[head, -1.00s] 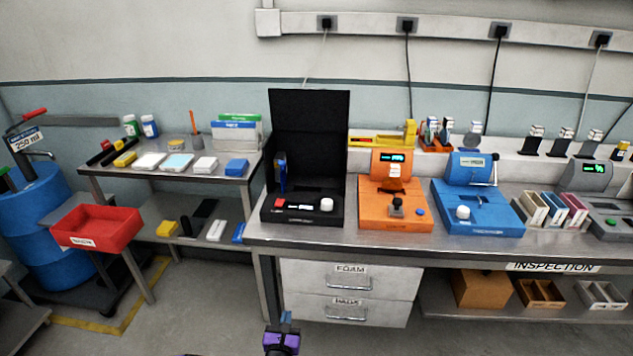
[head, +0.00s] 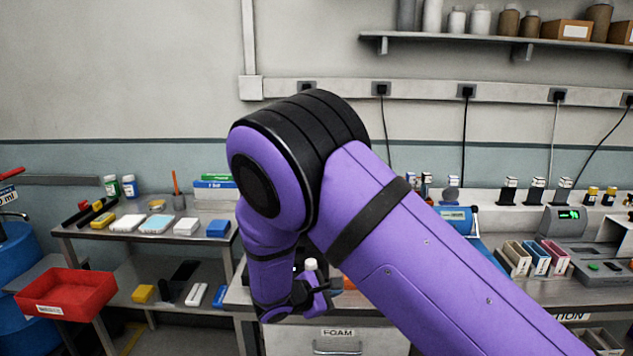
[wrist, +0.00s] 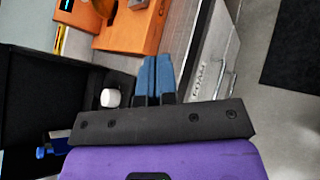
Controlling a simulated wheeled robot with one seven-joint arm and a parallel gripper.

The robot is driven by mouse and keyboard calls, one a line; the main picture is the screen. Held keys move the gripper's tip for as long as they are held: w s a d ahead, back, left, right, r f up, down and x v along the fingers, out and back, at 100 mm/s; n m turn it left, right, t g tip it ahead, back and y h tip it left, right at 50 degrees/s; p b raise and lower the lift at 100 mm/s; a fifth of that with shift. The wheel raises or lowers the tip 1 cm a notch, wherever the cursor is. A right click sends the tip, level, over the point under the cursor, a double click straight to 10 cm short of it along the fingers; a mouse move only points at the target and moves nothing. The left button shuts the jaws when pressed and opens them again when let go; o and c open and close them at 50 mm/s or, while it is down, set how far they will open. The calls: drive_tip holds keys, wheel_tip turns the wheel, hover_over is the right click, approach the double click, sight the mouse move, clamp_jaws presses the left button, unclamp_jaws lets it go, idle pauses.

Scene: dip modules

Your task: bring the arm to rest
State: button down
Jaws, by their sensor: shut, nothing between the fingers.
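My arm, purple with black joints, is raised and bent across the middle of the head view. Its wrist end hangs down at the front of the steel bench, and its fingertips cannot be made out there. In the wrist view my gripper (wrist: 157,72) has its two blue fingers side by side, shut with nothing between them. The fingers point toward the bench front edge, near the drawer unit. The black open case (wrist: 38,95) lies left of the fingers, with a white round knob (wrist: 110,97) beside them. The orange machine (wrist: 130,28) is beyond the fingertips.
The steel bench carries a blue machine (head: 456,217) and a grey device with a green display (head: 568,230). A red bin (head: 68,293) stands at the lower left, near a side table (head: 80,235) holding several small items. Drawers (head: 338,341) sit below the bench.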

drive_tip(key=s+d+r+m+g+y, duration=0.3)
drive_tip(key=s+d+r+m, duration=0.25)
drive_tip(key=d+r, duration=0.5)
drive_tip(key=s+d+r+m+g+y, duration=0.2)
drive_tip(key=s+d+r+m+g, duration=0.3)
drive_tip(key=d+r, duration=0.55)
drive_tip(key=s+d+r+m+t+y, duration=0.2)
drive_tip(key=s+r, duration=0.4)
drive_tip(key=s, duration=0.4)
drive_tip(key=s+d+r+m+t+y, duration=0.3)
drive_tip(key=s+r+m, duration=0.3)
drive_tip(key=s, duration=0.4)
drive_tip(key=shift+s+d+y, duration=0.2)
drive_tip(key=shift+s+y, duration=0.2)
drive_tip(key=shift+r, duration=0.1)
